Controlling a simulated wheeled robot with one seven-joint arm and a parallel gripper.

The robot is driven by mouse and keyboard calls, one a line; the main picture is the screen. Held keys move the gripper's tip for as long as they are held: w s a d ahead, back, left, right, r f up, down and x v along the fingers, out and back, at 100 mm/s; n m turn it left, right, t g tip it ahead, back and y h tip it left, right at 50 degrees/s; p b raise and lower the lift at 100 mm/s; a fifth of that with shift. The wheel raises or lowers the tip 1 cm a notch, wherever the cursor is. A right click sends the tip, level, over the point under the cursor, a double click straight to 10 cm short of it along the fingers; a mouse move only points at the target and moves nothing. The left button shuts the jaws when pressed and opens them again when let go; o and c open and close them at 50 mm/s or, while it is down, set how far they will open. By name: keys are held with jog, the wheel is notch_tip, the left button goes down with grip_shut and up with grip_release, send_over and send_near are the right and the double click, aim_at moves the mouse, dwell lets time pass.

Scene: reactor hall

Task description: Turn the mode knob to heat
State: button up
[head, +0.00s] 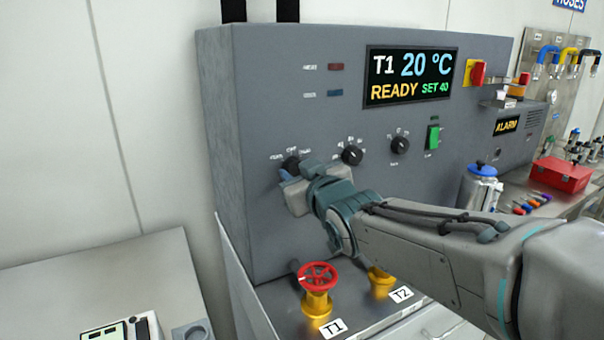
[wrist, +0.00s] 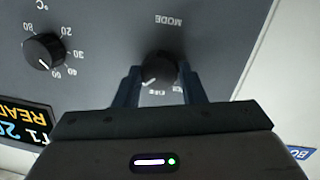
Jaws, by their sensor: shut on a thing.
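The black mode knob (head: 291,162) sits at the lower left of the grey control panel (head: 262,120). My gripper (head: 288,175) is at this knob and covers part of it in the head view. In the wrist view, which is upside down, the blue-grey fingers of my gripper (wrist: 160,76) stand on both sides of the mode knob (wrist: 162,62), shut on it. The knob's white pointer line slants to the lower left there. The word MODE is printed by it; its small position labels are partly hidden by my gripper and hard to read.
Two more black knobs (head: 352,155) (head: 400,145) and a green switch (head: 432,136) lie to the right. The display (head: 410,75) reads T1 20 °C, READY, SET 40. A red valve wheel (head: 318,276) stands below my arm. A blue-lidded canister (head: 480,186) is at right.

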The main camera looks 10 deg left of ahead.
jog(key=shift+m, duration=0.6)
jog(key=shift+f, duration=0.15)
jog(key=o, duration=1)
jog(key=shift+d, duration=0.1)
jog(key=v, duration=1.3)
jog(key=shift+s+d+r, duration=0.2)
jog(key=shift+s, duration=0.1)
